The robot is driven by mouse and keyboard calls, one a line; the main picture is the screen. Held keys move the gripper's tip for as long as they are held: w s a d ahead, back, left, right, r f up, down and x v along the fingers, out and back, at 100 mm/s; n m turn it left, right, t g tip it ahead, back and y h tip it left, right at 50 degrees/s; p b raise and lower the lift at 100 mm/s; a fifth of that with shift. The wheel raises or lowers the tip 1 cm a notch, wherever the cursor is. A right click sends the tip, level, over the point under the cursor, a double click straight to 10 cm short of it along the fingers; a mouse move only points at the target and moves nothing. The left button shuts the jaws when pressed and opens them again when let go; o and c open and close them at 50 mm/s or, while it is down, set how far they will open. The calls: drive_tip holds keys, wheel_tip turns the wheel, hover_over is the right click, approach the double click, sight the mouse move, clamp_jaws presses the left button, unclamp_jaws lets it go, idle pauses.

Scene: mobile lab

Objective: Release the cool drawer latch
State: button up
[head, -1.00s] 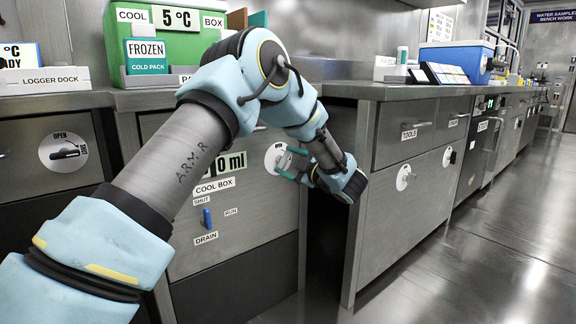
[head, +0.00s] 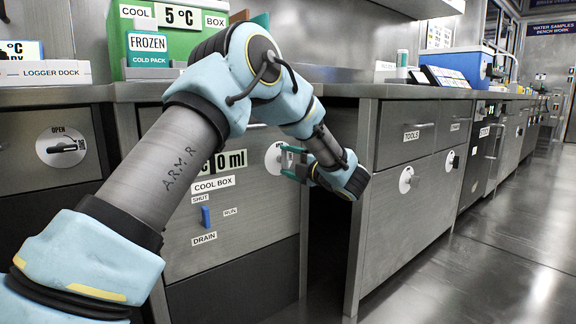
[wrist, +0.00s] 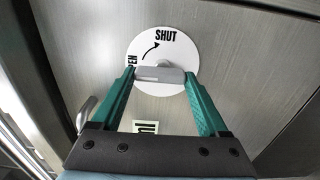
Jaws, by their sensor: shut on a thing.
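In the wrist view the dial (wrist: 180,40) reads SHUT at the top, with a curved arrow and part of OPEN at the left. The grey latch handle (wrist: 160,75) lies crosswise between the green fingertips of my gripper (wrist: 160,76), one at each end. My gripper is shut on it.
A blue tap handle (head: 206,216) sits low on the same front, among SHUT, RUN and DRAIN labels. The TOOLS cabinet (head: 412,150) stands to the right, past a dark open gap. Another latch dial (head: 62,147) is at the left. The floor at the right is clear.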

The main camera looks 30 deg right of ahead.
idle(0.4)
drive_tip(key=o, duration=1.2)
drive_tip(key=shift+o, duration=0.2)
drive_tip(key=s+d+p, duration=0.2)
drive_tip(key=s+p, duration=0.1)
drive_tip(key=s, duration=0.7)
drive_tip(key=shift+s, duration=0.3)
drive_tip(key=shift+s, duration=0.1)
